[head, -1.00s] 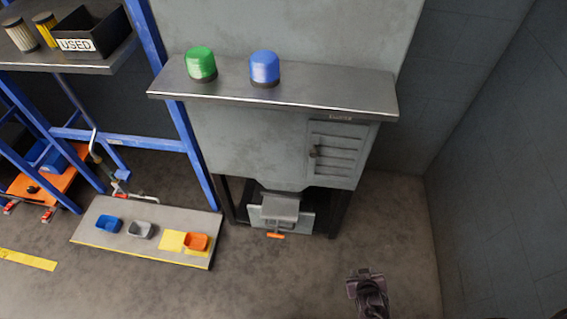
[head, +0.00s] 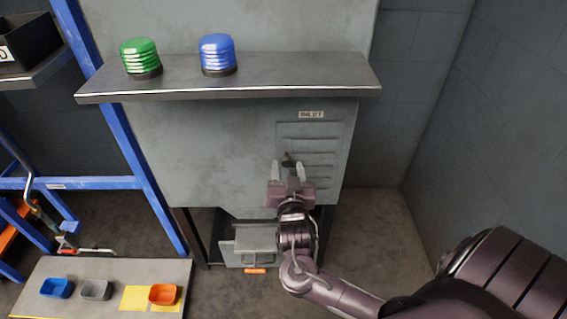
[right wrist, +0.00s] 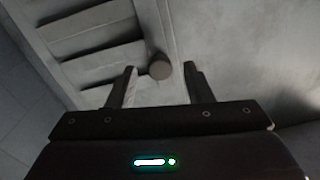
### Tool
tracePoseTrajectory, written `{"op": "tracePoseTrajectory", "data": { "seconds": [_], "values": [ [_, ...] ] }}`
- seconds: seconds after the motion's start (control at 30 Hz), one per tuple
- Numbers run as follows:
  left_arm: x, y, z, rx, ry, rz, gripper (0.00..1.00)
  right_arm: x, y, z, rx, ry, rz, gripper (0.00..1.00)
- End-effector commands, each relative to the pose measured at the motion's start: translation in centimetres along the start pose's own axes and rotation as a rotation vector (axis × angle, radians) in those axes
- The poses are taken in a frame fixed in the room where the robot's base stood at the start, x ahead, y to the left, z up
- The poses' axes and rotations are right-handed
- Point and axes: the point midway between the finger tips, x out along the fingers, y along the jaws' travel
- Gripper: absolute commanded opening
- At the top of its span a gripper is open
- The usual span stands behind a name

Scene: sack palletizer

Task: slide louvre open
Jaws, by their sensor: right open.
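The louvre (head: 322,150) is a grey slatted panel on the cabinet front, under a small label reading INLET. Its dark knob (head: 288,160) sits at the panel's left edge. In the right wrist view the louvre slats (right wrist: 88,45) are at upper left and the round knob (right wrist: 159,67) shows just beyond and between the fingertips. My right gripper (head: 289,172) is open, its two fingers pointing at the knob; it also shows in the right wrist view (right wrist: 158,85). I cannot tell whether either finger touches the knob. My left gripper is not in view.
A steel shelf (head: 270,80) juts out above the louvre, bearing a green beacon (head: 140,58) and a blue beacon (head: 217,54). A low platform with small blue (head: 56,288), grey (head: 95,290) and orange (head: 163,294) bins lies at lower left. A wall stands at right.

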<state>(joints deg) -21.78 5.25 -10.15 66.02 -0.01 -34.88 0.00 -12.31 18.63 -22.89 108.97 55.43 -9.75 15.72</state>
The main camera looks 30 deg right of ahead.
Motion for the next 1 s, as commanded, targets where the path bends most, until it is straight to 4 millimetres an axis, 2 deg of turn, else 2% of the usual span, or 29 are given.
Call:
{"op": "tracePoseTrajectory", "data": {
  "seconds": [0.1,0.2,0.53,0.9,1.0],
  "values": [
    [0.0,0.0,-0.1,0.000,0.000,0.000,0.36,1.8,0.0,-0.1,-0.001,0.002,0.000,0.47],
    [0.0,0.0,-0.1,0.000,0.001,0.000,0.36,2.6,0.0,-0.1,-0.001,0.002,0.000,0.47],
    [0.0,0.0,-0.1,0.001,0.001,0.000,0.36,3.0,0.1,0.1,0.000,-0.001,0.000,0.47],
    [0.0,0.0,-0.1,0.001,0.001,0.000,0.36,3.0,0.0,0.1,0.000,-0.001,0.000,0.00],
    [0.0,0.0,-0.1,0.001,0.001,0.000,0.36,3.0,0.0,0.1,0.000,-0.001,0.000,0.00]
  ]
}}
